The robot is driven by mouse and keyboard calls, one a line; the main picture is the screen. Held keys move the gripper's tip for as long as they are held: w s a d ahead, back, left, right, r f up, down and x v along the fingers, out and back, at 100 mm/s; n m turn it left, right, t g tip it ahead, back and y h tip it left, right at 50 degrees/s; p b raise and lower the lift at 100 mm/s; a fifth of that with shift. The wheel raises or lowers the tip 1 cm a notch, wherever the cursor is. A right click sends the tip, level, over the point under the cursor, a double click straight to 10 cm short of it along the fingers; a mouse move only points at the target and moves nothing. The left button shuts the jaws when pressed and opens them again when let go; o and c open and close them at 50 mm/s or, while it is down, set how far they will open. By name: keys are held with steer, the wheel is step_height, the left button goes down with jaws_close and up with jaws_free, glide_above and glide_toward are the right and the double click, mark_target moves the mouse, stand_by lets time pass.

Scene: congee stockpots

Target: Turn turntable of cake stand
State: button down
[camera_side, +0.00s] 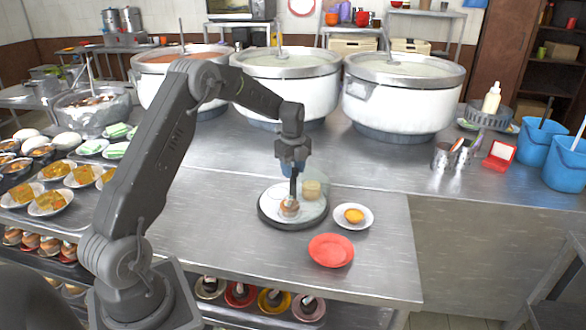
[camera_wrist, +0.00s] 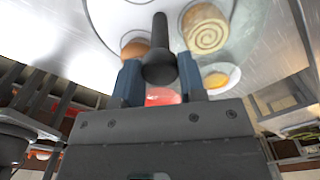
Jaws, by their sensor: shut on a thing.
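The cake stand's white round turntable (camera_side: 271,204) has a dark rim and sits on the steel counter. It also shows at the top of the wrist view (camera_wrist: 112,22). A dark upright handle (camera_side: 293,186) rises from it; its rounded black end shows in the wrist view (camera_wrist: 159,60). My gripper (camera_side: 292,168) is above the turntable with its blue fingers (camera_wrist: 160,78) shut on this handle. A swirled cake roll (camera_wrist: 206,28) and a brown bun (camera_wrist: 135,48) are on the turntable, on either side of the handle.
A white plate with a yellow tart (camera_side: 354,215) lies right of the turntable. A red plate (camera_side: 331,251) is at the front right. Large stockpots (camera_side: 392,105) stand behind. Bowls of food (camera_side: 48,203) fill the left side.

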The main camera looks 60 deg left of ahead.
steer(key=shift+m, duration=0.3)
stand_by(0.5)
steer(key=c, duration=0.7)
jaws_free()
step_height(320, 180, up, 14)
steer(key=shift+f, duration=0.1)
